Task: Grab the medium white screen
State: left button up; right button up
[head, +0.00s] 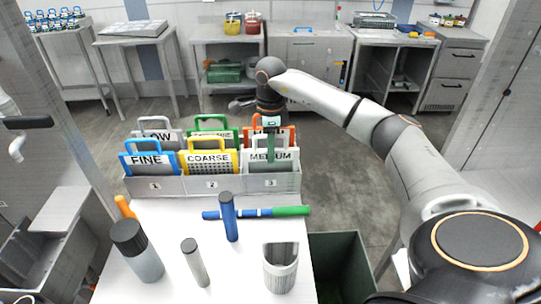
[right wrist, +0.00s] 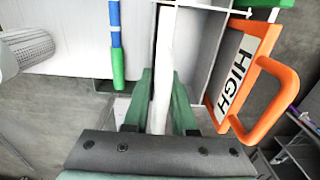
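The medium white screen (head: 270,158), labelled MEDIUM, stands upright in the right front slot of the grey rack (head: 225,184). My right gripper (head: 270,150) is over it, pointing down, its green fingers on either side of the white handle. In the right wrist view the white screen (right wrist: 165,45) shows edge-on between the right gripper's fingers (right wrist: 164,95), with no clear gap on either side; the fingers look shut on it. The fingers and arm hide part of the handle.
Blue FINE (head: 147,160) and yellow COARSE (head: 208,158) screens stand to the left. The orange HIGH screen (right wrist: 238,75) is close beside the right gripper. A blue-green rod (head: 290,211), bottles and a grey cup (head: 281,268) are on the front counter. A dark bin (head: 340,262) is right.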

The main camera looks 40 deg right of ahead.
grip_shut()
dwell(0.9)
